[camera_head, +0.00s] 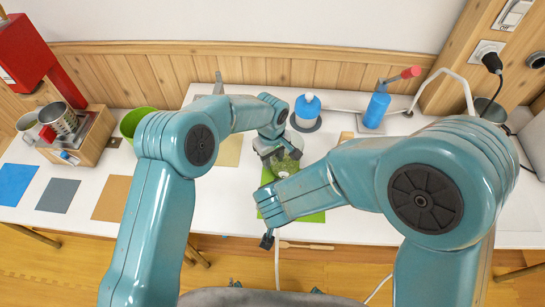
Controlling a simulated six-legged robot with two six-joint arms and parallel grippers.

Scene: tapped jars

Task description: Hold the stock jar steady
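My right gripper (267,241) hangs near the table's front edge, apart from the vessel. It is too small and dark to show whether it is open.
A blue bottle with a white top (307,106) stands behind my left gripper. A green bowl (134,122) and a wooden box (86,143) with metal cups are left. Blue (15,182), grey (58,195) and brown (112,197) mats lie flat.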

